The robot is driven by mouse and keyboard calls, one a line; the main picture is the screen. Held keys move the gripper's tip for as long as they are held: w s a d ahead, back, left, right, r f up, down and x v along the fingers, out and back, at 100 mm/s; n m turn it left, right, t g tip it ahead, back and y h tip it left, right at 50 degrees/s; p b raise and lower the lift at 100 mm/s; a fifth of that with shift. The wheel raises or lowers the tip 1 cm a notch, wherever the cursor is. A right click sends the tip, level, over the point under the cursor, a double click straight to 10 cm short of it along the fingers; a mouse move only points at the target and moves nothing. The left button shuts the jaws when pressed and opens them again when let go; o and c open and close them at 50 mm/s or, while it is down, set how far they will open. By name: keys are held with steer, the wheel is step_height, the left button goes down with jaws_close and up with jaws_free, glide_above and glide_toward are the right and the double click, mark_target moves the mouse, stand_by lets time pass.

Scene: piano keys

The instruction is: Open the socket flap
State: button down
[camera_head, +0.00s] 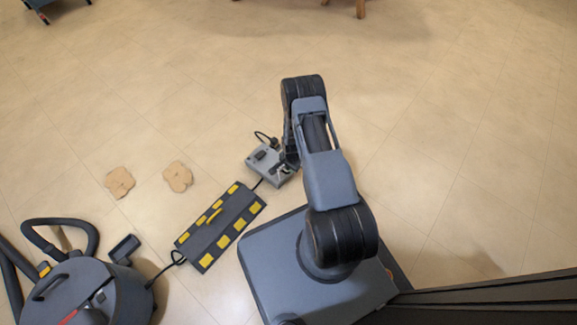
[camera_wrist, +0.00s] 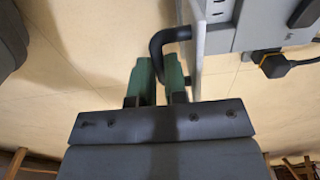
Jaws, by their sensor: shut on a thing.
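The grey socket box (camera_head: 268,168) lies on the floor in the head view. It also fills the upper right of the wrist view (camera_wrist: 262,22). A pale flap (camera_wrist: 198,45) shows edge-on along the box's left side in the wrist view, with a bent black handle (camera_wrist: 168,36) on it. My gripper (camera_wrist: 160,80) has its green fingers on either side of the handle's lower end and is shut on it. In the head view my gripper is beside the box's right side, mostly hidden by my arm. How far the flap stands open is hard to tell.
A black plug with a cord (camera_wrist: 275,66) sits at the box. A black-and-yellow strip (camera_head: 220,227) lies left of my base, and a grey vacuum cleaner (camera_head: 85,290) stands at lower left. Two tan patches (camera_head: 177,176) lie on the floor.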

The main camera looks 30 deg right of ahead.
steer(key=shift+s+d+f, duration=0.2)
steer(key=shift+s+d, duration=0.05)
steer(key=shift+s, duration=0.25)
steer(key=c, duration=1.4)
jaws_free()
steer(key=shift+c, duration=0.2)
step_height(320, 180, up, 14)
steer(key=p, duration=0.6)
steer(key=shift+f, duration=0.1)
steer(key=shift+c, duration=0.2)
